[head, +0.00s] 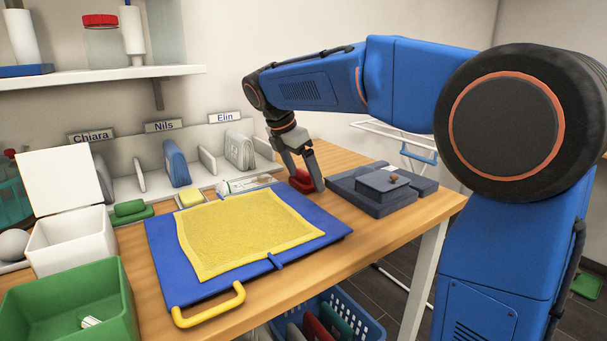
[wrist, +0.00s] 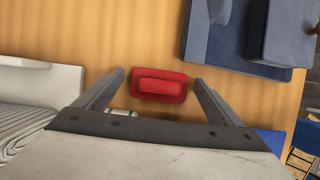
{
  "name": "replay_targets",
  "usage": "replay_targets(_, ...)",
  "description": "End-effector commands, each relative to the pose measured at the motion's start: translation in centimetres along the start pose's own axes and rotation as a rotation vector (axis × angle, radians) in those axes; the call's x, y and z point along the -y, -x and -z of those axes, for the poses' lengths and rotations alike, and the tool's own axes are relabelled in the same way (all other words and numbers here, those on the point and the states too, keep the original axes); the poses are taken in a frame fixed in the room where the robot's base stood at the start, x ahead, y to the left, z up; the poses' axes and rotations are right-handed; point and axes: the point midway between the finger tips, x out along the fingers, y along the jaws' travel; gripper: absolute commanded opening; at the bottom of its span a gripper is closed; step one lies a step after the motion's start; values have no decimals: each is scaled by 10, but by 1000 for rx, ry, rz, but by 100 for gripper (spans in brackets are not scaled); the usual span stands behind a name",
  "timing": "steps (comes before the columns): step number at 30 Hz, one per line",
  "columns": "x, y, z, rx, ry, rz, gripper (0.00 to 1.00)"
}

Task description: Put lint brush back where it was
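A red block with a raised grip, which looks like the lint brush (head: 300,184), lies on the wooden table beyond the blue board's far right corner. It also shows in the wrist view (wrist: 160,86), lying flat. My gripper (head: 307,181) points down over it with its fingers spread. In the wrist view, the fingertips of my gripper (wrist: 157,77) are on either side of the red brush, with a small gap at each end. Nothing is held. Part of the brush is hidden by a finger in the head view.
A dark blue-grey block set (head: 382,190) stands right of the brush. The blue board (head: 317,232) with a yellow cloth (head: 240,235) lies to the left.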

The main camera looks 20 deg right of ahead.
Motion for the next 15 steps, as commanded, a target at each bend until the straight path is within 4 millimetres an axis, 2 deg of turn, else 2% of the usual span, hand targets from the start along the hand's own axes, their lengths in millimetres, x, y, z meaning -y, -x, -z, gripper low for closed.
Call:
replay_targets(8,0,4,-1,0,0,-1,90)
replay_targets(11,0,13,-1,0,0,-1,90)
replay_targets(15,-1,37,-1,0,1,-3,90)
